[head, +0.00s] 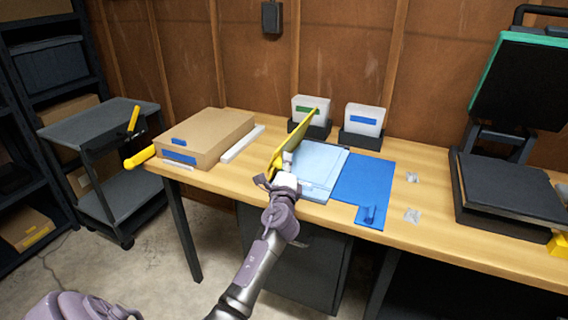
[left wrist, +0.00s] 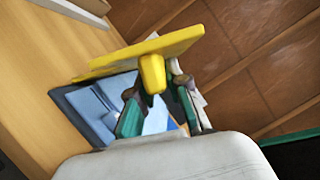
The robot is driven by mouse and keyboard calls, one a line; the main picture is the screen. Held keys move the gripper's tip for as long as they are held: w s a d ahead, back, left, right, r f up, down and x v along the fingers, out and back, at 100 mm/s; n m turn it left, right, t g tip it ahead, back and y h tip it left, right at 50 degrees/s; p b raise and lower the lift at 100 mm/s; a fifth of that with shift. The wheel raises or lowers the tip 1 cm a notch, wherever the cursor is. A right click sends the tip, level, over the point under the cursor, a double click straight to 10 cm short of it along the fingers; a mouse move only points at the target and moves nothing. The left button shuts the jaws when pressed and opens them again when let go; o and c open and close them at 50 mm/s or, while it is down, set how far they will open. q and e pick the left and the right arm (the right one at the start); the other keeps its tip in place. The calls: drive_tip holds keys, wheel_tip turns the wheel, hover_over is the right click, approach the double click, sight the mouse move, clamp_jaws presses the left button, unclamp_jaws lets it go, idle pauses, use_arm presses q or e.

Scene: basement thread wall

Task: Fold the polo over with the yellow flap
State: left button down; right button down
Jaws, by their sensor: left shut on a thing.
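A light blue polo (head: 318,165) lies on a folding board on the table. The board's blue flap (head: 365,182) lies flat to the right of the polo. The yellow flap (head: 294,138) is raised and tilted at the polo's left side. My left gripper (head: 287,160) is at the yellow flap's lower part. In the left wrist view my left gripper (left wrist: 158,100) is shut on the yellow flap's handle (left wrist: 152,73), with the yellow flap (left wrist: 135,55) above it and the polo (left wrist: 95,105) behind. My right gripper is not in view.
A cardboard box (head: 206,137) and a white strip (head: 241,144) lie left of the board. Two black holders with white packs (head: 364,119) stand behind it. A black press (head: 510,185) is on the right. Small clear packets (head: 412,215) lie between.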

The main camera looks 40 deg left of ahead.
use_arm(q)
drive_tip(key=shift+r, duration=0.25)
drive_tip(key=c, duration=1.2)
unclamp_jaws()
drive_tip(key=shift+o, duration=0.4)
drive_tip(key=shift+f, duration=0.15)
drive_tip(key=v, duration=1.2)
